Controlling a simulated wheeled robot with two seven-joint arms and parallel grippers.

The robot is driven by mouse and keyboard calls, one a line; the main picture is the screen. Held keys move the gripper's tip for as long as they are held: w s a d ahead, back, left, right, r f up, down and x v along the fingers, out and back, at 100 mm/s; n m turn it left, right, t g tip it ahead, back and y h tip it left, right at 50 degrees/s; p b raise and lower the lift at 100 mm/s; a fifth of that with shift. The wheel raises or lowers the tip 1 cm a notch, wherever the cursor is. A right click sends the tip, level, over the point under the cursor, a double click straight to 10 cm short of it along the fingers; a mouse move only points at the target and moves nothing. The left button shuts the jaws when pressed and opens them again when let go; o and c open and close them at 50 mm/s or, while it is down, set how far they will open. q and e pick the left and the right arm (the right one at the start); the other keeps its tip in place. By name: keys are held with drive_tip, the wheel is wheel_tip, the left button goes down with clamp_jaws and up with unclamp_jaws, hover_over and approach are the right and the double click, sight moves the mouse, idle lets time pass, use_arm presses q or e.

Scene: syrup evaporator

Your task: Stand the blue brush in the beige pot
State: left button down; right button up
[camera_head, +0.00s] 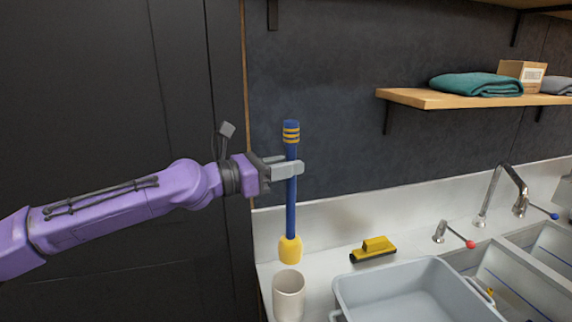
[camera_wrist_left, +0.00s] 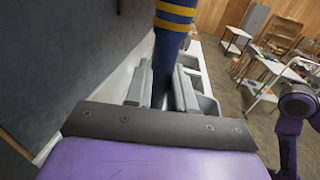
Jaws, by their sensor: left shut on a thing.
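The blue brush (camera_head: 291,208) has a long blue handle with yellow bands near the top and a yellow head at the bottom. My left gripper (camera_head: 288,170) is shut on the upper part of its handle and holds it upright. The handle also shows between the fingers in the left wrist view (camera_wrist_left: 172,45). The beige pot (camera_head: 289,295) stands upright on the counter, in front of and below the brush head. The brush head is outside the pot, behind its rim in the picture; I cannot tell its exact height above the counter.
A yellow and black brush (camera_head: 374,249) lies on the counter to the right. A grey basin (camera_head: 400,290) stands right of the pot. A tap (camera_head: 497,195) and sinks are further right. A wooden shelf (camera_head: 440,99) with towels and a box is on the wall.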

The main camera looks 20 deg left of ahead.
sight(287, 238)
use_arm(q)
wheel_tip(287, 238, down, 14)
drive_tip(key=b, duration=1.2)
drive_tip(key=shift+w+f, duration=0.1)
drive_tip(key=shift+f, duration=0.1)
drive_tip(key=c, duration=0.9)
unclamp_jaws()
drive_tip(key=p+v, duration=0.6)
drive_tip(key=v, duration=0.4)
drive_tip(key=shift+s+a, duration=0.2)
drive_tip(key=shift+s, duration=0.05)
